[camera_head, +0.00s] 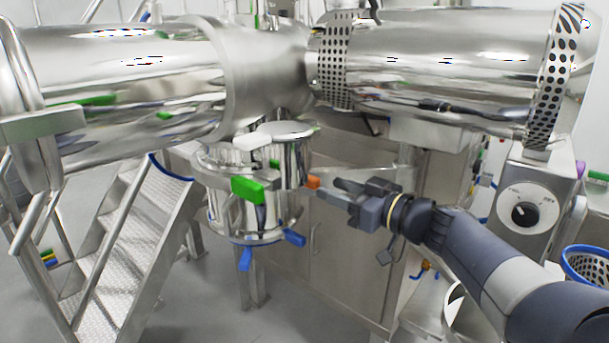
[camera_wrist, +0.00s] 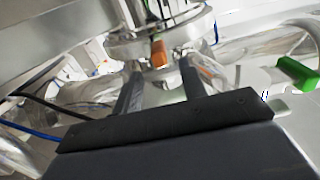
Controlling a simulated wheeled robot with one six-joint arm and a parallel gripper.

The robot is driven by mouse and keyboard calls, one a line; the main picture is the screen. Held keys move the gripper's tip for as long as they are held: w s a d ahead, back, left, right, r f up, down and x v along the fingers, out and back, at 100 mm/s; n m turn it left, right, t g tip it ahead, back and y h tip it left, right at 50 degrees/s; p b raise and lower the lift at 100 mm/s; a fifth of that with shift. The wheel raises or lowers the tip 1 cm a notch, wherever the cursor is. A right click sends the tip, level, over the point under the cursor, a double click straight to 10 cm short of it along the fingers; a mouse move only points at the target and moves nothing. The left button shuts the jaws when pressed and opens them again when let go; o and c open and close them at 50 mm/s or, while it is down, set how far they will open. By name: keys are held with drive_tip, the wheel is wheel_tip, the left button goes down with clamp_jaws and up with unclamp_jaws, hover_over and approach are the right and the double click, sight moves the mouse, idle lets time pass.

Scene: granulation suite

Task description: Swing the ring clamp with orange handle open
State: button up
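The orange handle (camera_head: 313,183) of the ring clamp shows at the right side of the steel vessel, just left of my gripper's tips. My gripper (camera_head: 330,190) comes in from the right and points at the handle. In the wrist view the orange handle (camera_wrist: 158,50) lies ahead, between the two finger lines. My gripper's fingers (camera_wrist: 160,85) stand apart there with a gap between them. The steel ring (camera_wrist: 150,42) of the clamp runs around the vessel behind the handle. I cannot tell whether the fingertips touch the handle.
A green handle (camera_head: 248,190) is on the vessel's front, and blue handles (camera_head: 293,237) are low on it. Large steel cylinders (camera_head: 430,70) hang above the arm. A dial panel (camera_head: 524,208) stands at right, and steel stairs (camera_head: 125,240) at left.

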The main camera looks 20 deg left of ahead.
sight(319, 184)
drive_tip(key=p+x, duration=0.2)
drive_tip(key=x, duration=0.5)
drive_tip(key=shift+w+a, duration=0.1)
drive_tip(key=shift+a, duration=0.1)
drive_tip(key=shift+c, duration=0.3)
clamp_jaws()
